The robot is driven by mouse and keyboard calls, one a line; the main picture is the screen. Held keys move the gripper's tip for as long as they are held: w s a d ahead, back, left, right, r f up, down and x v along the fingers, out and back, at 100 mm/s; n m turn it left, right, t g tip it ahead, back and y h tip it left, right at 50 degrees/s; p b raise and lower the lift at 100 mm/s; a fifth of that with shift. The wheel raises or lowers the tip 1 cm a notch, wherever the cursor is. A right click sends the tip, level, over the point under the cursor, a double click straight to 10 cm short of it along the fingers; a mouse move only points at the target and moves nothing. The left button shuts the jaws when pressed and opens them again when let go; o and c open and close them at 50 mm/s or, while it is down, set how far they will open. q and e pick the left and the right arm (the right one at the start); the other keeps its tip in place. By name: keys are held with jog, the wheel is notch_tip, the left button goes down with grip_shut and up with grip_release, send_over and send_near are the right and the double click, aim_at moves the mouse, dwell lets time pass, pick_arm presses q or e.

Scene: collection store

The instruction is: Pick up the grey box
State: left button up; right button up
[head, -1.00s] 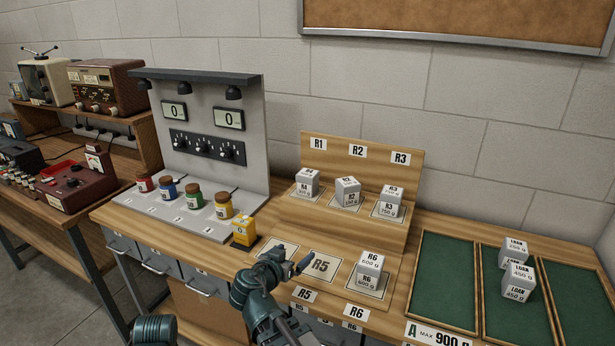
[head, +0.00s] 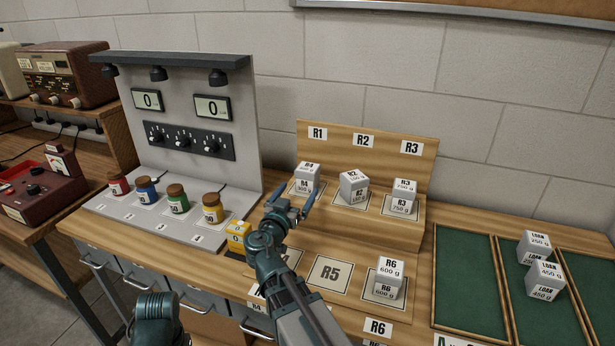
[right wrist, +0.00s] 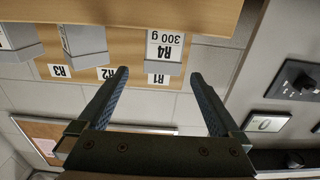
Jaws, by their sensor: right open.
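Several light grey, labelled boxes are in view, so I cannot tell from looks alone which one is meant. The box marked R4, 300 g (head: 306,184) sits on the R1 place of the wooden stepped stand; in the right wrist view the R4 box (right wrist: 165,47) lies beyond and between the fingertips. My right gripper (head: 294,193) is open and empty, just in front of this box, with its fingers to either side in the picture. The fingers also show in the right wrist view (right wrist: 158,76). My left gripper is not in view.
The R2 box (head: 353,184) and R3 box (head: 404,194) stand to the right on the same step. The R6 box (head: 388,277) is on the lower level; the R5 place (head: 330,273) is bare. Loan boxes (head: 543,278) stand in a green tray. A yellow box (head: 237,233) is left.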

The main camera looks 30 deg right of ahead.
aim_at(306, 179)
jog(key=x, duration=0.5)
jog(key=shift+w, duration=0.1)
jog(key=x, duration=0.5)
jog(key=shift+w+a+r, duration=0.1)
jog(key=shift+w+r, duration=0.05)
jog(key=shift+w, duration=0.1)
grip_shut()
jog(key=shift+r, duration=0.1)
dwell(0.3)
